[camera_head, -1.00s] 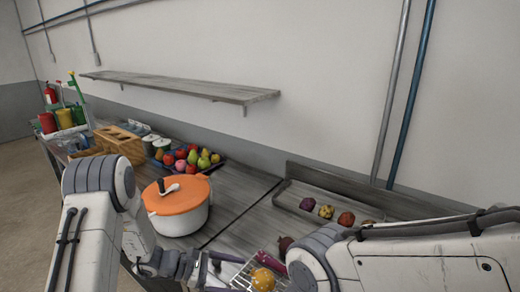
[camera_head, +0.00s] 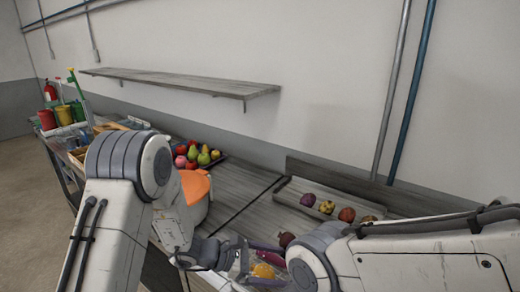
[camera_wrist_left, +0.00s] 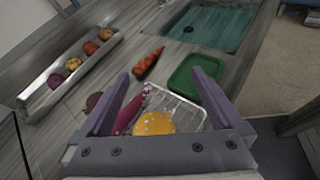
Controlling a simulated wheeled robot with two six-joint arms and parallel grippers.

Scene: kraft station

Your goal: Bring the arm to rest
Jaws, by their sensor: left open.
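My left gripper (camera_head: 240,262) is low in the middle of the head view, over the worktop. In the left wrist view its two purple fingers (camera_wrist_left: 160,82) stand wide apart and hold nothing. Beyond and below them a wire rack (camera_wrist_left: 186,112) carries a yellow spotted fruit (camera_wrist_left: 155,123) and a magenta vegetable (camera_wrist_left: 132,112). Whether the fingers touch the rack cannot be told. My left arm bends in from the left of the head view and covers part of the orange-lidded pot (camera_head: 196,186). My right arm shows at the right; its gripper is out of view.
A long tray of several fruits (camera_head: 287,197) lies by the wall. A carrot (camera_wrist_left: 148,64), a green tray (camera_wrist_left: 183,80) and a sink (camera_wrist_left: 212,25) are beyond the fingers. A dark fruit tray (camera_head: 222,158) stands behind the pot. A shelf (camera_head: 180,84) hangs above.

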